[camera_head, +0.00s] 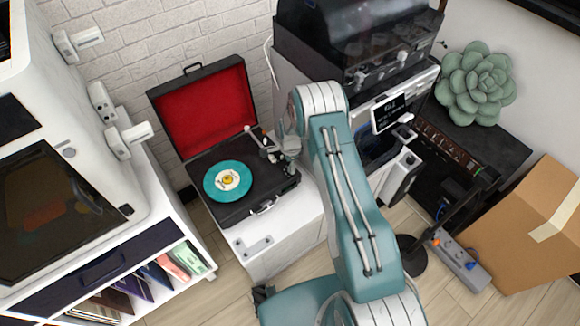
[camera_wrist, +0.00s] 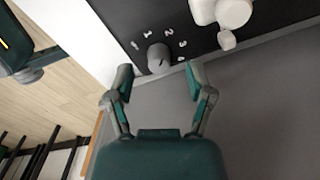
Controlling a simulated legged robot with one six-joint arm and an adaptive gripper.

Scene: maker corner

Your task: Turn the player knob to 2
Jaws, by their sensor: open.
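The record player (camera_head: 245,205) stands open on a white cabinet, with a red-lined lid and a teal record (camera_head: 228,180) on its platter. In the wrist view, its dark round knob (camera_wrist: 158,58) sits on the black deck, with white numbers in an arc around it, among them 1, 2 (camera_wrist: 169,31) and 3. My gripper (camera_wrist: 158,74) is open, one finger to each side of the knob, with gaps visible on both sides. I cannot tell which number the knob points to. In the head view my arm and gripper hide the knob.
A white tonearm part (camera_wrist: 230,14) stands right of the knob. A large machine (camera_head: 350,50) is behind my arm, and a white printer-like box (camera_head: 60,130) stands left. A cardboard box (camera_head: 530,230) and a power strip (camera_head: 460,260) are at right.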

